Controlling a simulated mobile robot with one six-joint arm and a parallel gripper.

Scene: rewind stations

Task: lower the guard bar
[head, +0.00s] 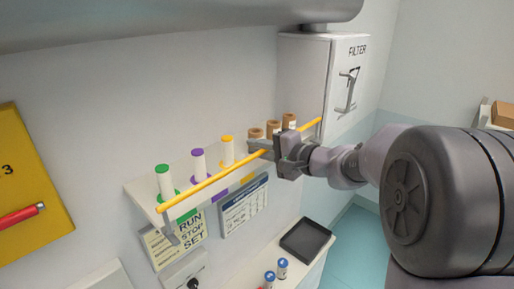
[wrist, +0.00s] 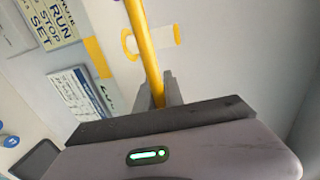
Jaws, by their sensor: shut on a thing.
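The guard bar (head: 206,182) is a yellow rod running along the front of a white wall shelf (head: 140,193), above its front edge. It also shows in the wrist view (wrist: 144,45), running down into my jaws. My gripper (head: 277,151) is shut on the bar right of its middle; in the wrist view the jaws (wrist: 159,94) close around it. The fingertips are partly hidden by the gripper body.
Green (head: 163,182), purple (head: 199,165) and orange (head: 227,150) spools and several brown-topped ones (head: 289,121) stand on the shelf. A filter cabinet (head: 305,75) is at right. Below are signs (head: 244,204), a black tray (head: 306,240) and blue-capped items (head: 282,267).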

